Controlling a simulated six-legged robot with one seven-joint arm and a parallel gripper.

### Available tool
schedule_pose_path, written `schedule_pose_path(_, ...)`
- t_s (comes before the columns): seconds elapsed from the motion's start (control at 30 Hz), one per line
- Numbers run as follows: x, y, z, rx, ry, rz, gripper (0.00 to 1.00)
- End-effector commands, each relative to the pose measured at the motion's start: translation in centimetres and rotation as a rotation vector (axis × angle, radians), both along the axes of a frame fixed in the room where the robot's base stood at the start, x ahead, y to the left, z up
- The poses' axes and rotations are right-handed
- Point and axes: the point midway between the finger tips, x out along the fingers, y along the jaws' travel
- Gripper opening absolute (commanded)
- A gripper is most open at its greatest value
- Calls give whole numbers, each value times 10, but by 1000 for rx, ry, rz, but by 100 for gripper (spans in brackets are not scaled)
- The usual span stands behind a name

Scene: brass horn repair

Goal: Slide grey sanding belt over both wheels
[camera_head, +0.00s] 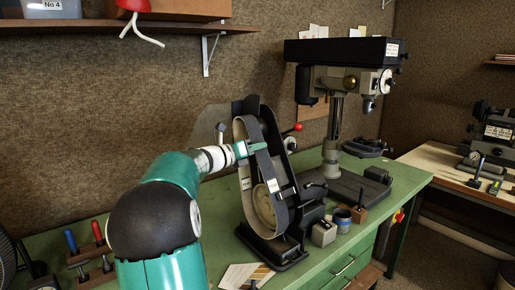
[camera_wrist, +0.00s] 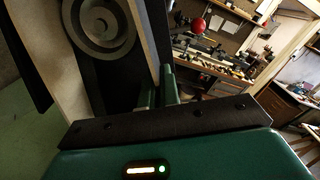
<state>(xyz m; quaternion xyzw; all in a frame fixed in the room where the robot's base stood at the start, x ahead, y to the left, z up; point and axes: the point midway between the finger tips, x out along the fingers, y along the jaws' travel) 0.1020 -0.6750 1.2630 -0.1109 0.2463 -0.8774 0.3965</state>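The grey sanding belt (camera_head: 277,186) is a long upright loop at the belt sander (camera_head: 280,246) in the middle of the bench. The tan lower wheel (camera_head: 263,205) shows inside the loop's lower end. A dark grey round wheel (camera_wrist: 100,25) shows between two strands of the belt (camera_wrist: 62,62) in the wrist view. I cannot tell whether the belt sits around the wheels or just in front of them. My gripper (camera_head: 254,147) is at the upper part of the loop, its fingers (camera_wrist: 158,92) closed about the right strand. The upper wheel is mostly hidden in the head view.
A drill press (camera_head: 335,120) stands behind right on the green bench (camera_head: 400,182). A blue tin (camera_head: 341,218) and small blocks sit right of the sander. A red-knobbed lever (camera_head: 297,127) sticks out by the belt. Red and blue handled tools (camera_head: 71,240) stand at left.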

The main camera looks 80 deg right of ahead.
Motion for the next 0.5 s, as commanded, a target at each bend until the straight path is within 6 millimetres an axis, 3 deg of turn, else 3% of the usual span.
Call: schedule_pose_path(0.5, -7, -8, 0, 0, 0, -1, 0)
